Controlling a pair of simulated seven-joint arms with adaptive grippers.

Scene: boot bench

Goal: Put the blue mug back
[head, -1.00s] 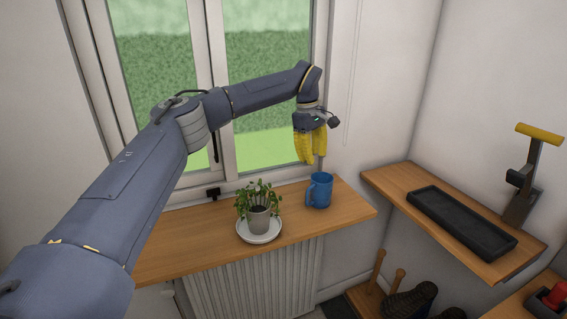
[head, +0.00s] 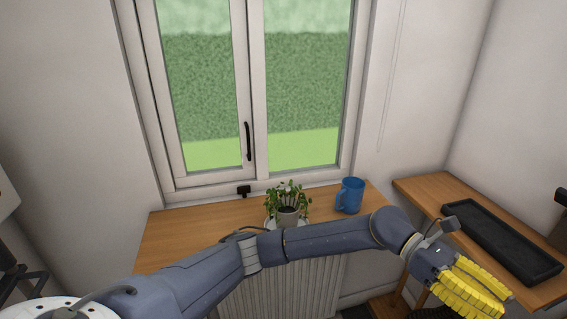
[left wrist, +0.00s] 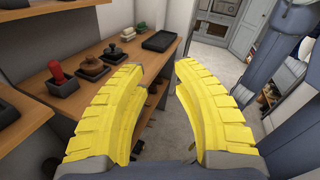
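The blue mug (head: 350,196) stands upright on the wooden window sill (head: 185,232), near its right end, with its handle towards the left. My left gripper (head: 482,298) is at the lower right of the head view, away from the mug and in front of the right-hand shelf. In the left wrist view its yellow fingers (left wrist: 161,68) are apart with nothing between them. My left arm crosses in front of the sill's front edge and hides part of it. My right gripper is not in view.
A potted plant (head: 288,205) on a white saucer stands left of the mug. A black tray (head: 500,243) lies on the right-hand wooden shelf (head: 418,187). The left wrist view shows a bench (left wrist: 95,100) with a red-handled item (left wrist: 57,75), brushes and a dark tray (left wrist: 160,40).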

